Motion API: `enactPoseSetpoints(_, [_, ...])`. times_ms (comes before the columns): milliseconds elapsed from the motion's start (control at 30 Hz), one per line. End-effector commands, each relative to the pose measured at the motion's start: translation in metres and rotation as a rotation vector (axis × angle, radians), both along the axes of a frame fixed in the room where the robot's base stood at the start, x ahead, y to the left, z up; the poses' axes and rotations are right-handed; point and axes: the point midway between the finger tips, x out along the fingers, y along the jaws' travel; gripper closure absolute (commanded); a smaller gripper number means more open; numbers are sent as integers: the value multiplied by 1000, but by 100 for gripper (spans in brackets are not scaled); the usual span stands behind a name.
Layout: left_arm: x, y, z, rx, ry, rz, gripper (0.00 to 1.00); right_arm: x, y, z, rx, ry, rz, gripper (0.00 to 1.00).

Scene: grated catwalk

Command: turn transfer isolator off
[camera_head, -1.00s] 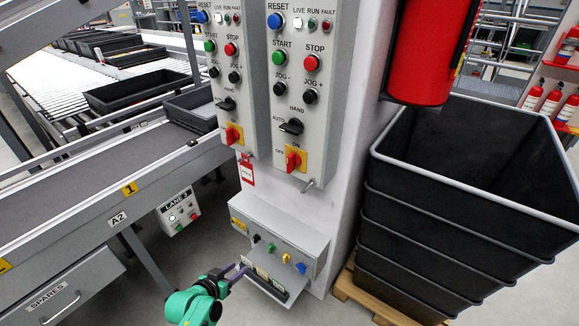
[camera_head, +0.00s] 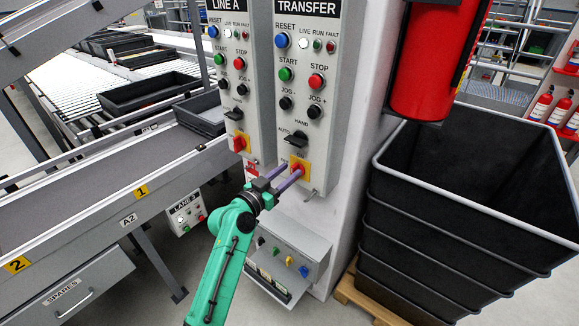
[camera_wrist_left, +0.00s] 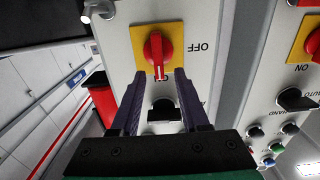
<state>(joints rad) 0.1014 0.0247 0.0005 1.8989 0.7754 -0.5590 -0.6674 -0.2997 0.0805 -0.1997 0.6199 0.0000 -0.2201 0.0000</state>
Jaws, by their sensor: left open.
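The transfer isolator (camera_head: 299,167) is a red rotary handle on a yellow plate, low on the panel labelled TRANSFER. In the left wrist view the isolator (camera_wrist_left: 158,50) has its handle and white mark in line with the ON label, which is partly hidden; OFF is to the side. My left gripper (camera_head: 290,172) is open, its purple fingers reaching up to the plate. In the left wrist view the gripper's fingertips (camera_wrist_left: 159,74) lie either side of the handle's lower end. I cannot tell whether they touch it. My right gripper is not in view.
The LINE A panel (camera_head: 238,100) with its own red isolator (camera_head: 240,143) stands close left. A black selector (camera_head: 296,139) sits above the transfer isolator. A grey control box (camera_head: 290,245) is below. A red extinguisher (camera_head: 425,65) and black crates (camera_head: 440,220) stand right.

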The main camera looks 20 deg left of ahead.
Motion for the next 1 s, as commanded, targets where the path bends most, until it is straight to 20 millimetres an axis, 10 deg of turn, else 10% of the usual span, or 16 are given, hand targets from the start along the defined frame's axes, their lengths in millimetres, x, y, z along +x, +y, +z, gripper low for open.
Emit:
enactPoseSetpoints(333, [10, -5, -1, 0, 0, -1, 55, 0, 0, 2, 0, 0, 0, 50])
enactPoseSetpoints(467, [10, -5, -1, 0, 0, 0, 100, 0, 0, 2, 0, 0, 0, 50])
enactPoseSetpoints(1000, [11, -3, -1, -70, 30, -1, 100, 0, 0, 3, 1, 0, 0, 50])
